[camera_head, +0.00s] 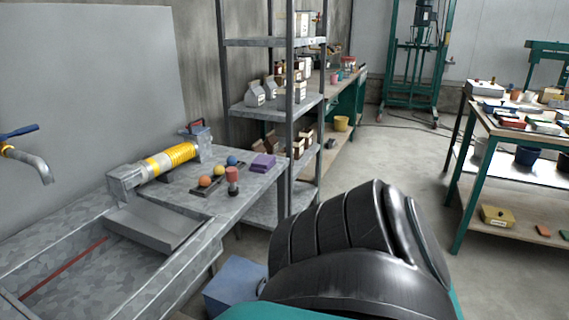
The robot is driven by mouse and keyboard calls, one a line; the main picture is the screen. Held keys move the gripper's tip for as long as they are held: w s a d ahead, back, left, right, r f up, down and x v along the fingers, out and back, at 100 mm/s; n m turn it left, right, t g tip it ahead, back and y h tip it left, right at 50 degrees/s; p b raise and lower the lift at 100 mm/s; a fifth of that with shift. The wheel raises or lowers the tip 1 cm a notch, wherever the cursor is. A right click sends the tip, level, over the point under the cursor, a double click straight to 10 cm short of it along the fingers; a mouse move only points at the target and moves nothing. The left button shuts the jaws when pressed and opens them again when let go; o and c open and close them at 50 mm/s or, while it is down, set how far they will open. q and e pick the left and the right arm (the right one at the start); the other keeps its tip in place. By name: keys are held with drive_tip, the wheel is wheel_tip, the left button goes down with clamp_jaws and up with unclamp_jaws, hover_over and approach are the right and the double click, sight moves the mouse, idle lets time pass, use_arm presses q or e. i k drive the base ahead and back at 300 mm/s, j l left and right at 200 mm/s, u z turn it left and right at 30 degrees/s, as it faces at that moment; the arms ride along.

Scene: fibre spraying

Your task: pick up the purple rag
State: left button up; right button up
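The purple rag (263,161) looks like a small folded stack. It lies on the grey metal counter (225,207), near its far right corner beside the shelf post. A dark tray (203,191) with an orange, a yellow and a blue ball is just left of it. The rag's top and front are in plain sight. Neither of my grippers is in view.
Metal shelves (275,112) with boxes rise close behind the rag. A blue box (235,282) is on the floor below. Open floor (400,160) lies to the right.

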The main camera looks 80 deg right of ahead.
sight(262, 164)
drive_tip(key=l+z, duration=0.1)
drive_tip(key=z, duration=2.2)
